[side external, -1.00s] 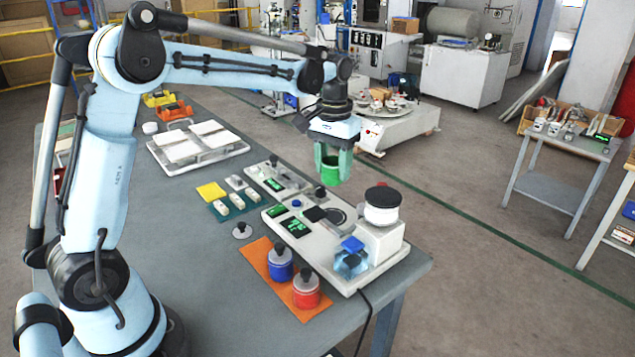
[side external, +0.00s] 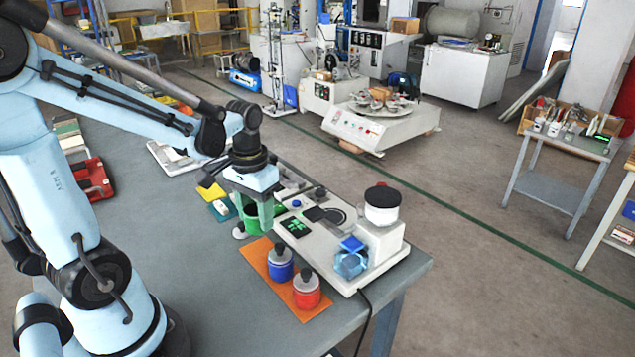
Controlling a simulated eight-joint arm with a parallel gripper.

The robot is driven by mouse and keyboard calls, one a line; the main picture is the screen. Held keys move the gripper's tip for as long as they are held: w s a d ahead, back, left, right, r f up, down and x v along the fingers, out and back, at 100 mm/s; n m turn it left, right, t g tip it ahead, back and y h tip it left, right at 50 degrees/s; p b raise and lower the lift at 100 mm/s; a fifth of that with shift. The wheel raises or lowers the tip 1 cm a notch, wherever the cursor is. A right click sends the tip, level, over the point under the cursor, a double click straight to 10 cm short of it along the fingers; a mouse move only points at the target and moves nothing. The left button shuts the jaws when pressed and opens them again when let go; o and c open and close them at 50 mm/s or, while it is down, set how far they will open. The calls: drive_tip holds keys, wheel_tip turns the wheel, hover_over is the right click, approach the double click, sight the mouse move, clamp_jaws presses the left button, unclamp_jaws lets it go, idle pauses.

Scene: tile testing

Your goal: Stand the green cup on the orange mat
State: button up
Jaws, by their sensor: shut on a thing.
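The green cup (side external: 250,220) is upright between the green fingers of my gripper (side external: 258,222), which is shut on it. The fingers and wrist hide part of the cup. The orange mat (side external: 255,257) lies on the table just in front of the cup in the picture. A blue lidded jar (side external: 280,268) and a red lidded jar (side external: 306,294) stand on the mat, towards its near right end. The far left end of the mat is bare. The cup appears at or just beyond that end; I cannot tell its exact height.
A white instrument (side external: 372,275) with a white-and-black drum stands close to the mat's right side. A small grey knobbed piece (side external: 240,231) sits just left of the cup. A yellow block (side external: 210,192) is behind. The grey table (side external: 215,300) left of the mat is clear.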

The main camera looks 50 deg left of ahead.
drive_tip(key=shift+f, duration=2.85)
drive_tip(key=shift+f, duration=0.3)
drive_tip(key=o, duration=1.6)
drive_tip(key=shift+o, duration=0.2)
drive_tip(key=shift+r, duration=3.05)
drive_tip(key=shift+d, duration=0.1)
drive_tip(key=w+d+r+m+t, duration=0.1)
drive_tip(key=d+r+m+t, duration=0.2)
drive_tip(key=d+r+t, duration=0.3)
drive_tip(key=d+t, duration=0.1)
drive_tip(key=d, duration=0.2)
drive_tip(key=shift+d+r, duration=0.15)
drive_tip(key=shift+r, duration=0.1)
